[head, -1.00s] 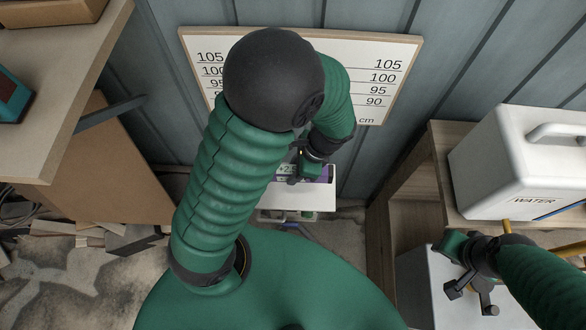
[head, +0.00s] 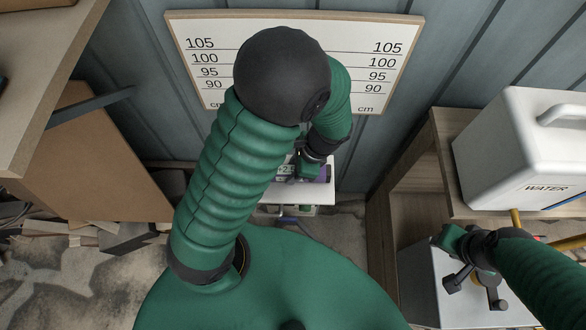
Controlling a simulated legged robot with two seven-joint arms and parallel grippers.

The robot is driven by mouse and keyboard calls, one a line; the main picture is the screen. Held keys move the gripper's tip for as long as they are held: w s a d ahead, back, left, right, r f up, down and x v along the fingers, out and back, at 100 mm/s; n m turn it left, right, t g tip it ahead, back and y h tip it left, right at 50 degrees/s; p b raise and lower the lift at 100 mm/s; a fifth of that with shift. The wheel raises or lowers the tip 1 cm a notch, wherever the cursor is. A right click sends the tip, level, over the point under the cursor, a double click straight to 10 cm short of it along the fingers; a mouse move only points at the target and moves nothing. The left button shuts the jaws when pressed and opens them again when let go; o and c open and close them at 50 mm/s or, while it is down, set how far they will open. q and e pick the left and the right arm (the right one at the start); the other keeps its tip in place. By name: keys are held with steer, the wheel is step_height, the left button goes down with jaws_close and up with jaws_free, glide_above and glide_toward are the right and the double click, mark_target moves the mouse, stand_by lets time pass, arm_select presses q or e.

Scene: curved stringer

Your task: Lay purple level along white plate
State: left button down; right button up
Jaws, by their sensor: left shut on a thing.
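The purple level (head: 325,173) lies at the white plate (head: 302,192), low in front of the wall. Only part of the level shows, mostly its right end; my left arm and gripper cover the rest. My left gripper (head: 307,172) is shut on the level, close over the plate. I cannot tell whether the level touches the plate. My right gripper (head: 475,290) is open and empty, over a white box at the lower right.
A white board with height numbers (head: 390,25) is on the wall behind. A white water container (head: 520,160) stands on a wooden shelf (head: 445,160) at right. A wooden bench (head: 50,80) is at left, with scraps on the floor below.

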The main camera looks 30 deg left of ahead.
arm_select(q)
steer(key=shift+f, duration=0.35)
steer(key=c, duration=1)
jaws_free()
steer(key=shift+o, duration=0.2)
steer(key=shift+r, duration=0.1)
